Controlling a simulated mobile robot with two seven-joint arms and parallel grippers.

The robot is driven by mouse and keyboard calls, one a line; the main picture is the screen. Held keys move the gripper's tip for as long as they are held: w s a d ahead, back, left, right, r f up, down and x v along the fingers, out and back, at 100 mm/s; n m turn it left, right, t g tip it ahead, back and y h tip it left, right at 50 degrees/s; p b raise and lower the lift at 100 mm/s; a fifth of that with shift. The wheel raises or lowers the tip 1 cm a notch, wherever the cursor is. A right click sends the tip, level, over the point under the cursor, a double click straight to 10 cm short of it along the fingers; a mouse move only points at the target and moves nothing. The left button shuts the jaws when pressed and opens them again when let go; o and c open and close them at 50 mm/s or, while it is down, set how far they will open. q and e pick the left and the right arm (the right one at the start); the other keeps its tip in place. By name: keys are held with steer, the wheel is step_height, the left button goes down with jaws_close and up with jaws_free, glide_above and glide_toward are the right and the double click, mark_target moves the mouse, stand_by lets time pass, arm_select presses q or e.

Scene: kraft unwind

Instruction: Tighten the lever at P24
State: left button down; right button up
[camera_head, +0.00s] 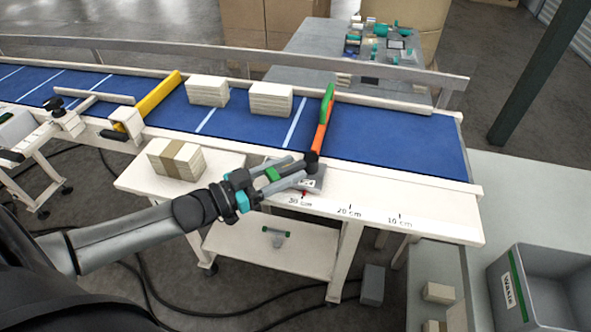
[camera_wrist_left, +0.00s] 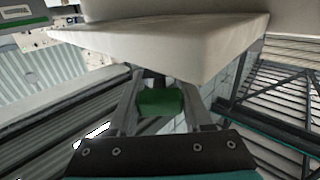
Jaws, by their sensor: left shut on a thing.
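My left gripper (camera_head: 298,168) reaches in over the front edge of the conveyor. Its two grey fingers are shut on the green lever (camera_head: 272,174), which also shows between the fingers in the left wrist view (camera_wrist_left: 160,102). The lever sits by a dark clamp post (camera_head: 312,159) on a grey block with a small label (camera_head: 308,184), too small to read surely. An orange and green guide bar (camera_head: 320,135) runs from the post across the belt. A red pointer (camera_head: 304,194) stands near the 30 cm mark. My right gripper is not in view.
The blue belt (camera_head: 375,139) carries two pale stacks (camera_head: 270,99). A yellow bar (camera_head: 160,94) crosses it at left. A banded stack (camera_head: 175,160) lies on a side table. A grey bin (camera_head: 508,290) stands at lower right. The belt's right end is clear.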

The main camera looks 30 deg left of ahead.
arm_select(q)
steer(key=shift+f, duration=0.15)
steer(key=c, duration=0.8)
jaws_free()
steer(key=o, duration=0.5)
steer(key=p+v, duration=0.1)
steer(key=v, duration=1.4)
steer(key=shift+s+a+p, duration=0.1)
steer(key=shift+s+p, duration=0.05)
steer(key=shift+p, duration=0.15)
